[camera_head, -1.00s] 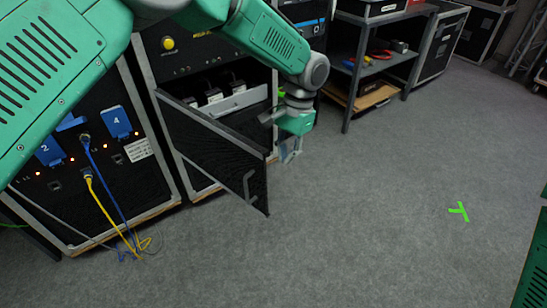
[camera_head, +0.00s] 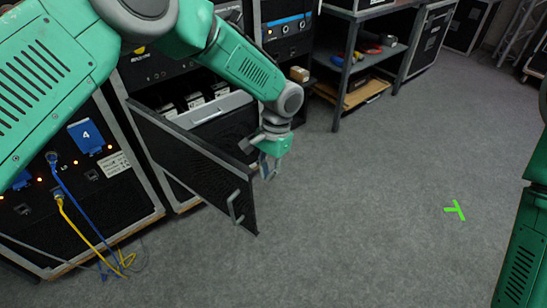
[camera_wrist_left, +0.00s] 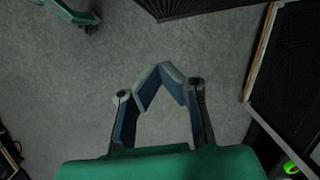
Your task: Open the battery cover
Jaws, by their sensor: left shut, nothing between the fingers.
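The battery cover (camera_head: 190,160) is a black mesh door with a grey frame. It stands swung out from the battery cabinet, with its grey handle (camera_head: 235,207) near the free lower edge. Dark batteries with white labels (camera_head: 194,101) show in the bay behind it. My left gripper (camera_head: 268,170) is just right of the cover's free edge, apart from the handle. In the left wrist view its fingertips (camera_wrist_left: 160,72) meet with nothing between them, and part of the mesh cover (camera_wrist_left: 190,7) shows at the top. My right gripper is not seen in the head view.
A rack panel with a blue number 4 connector (camera_head: 86,136) and blue and yellow cables (camera_head: 85,225) is at the left. A grey shelf unit (camera_head: 345,62) stands behind my left gripper. Open grey floor (camera_head: 370,210), with a green tape mark (camera_head: 454,210), lies to the right.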

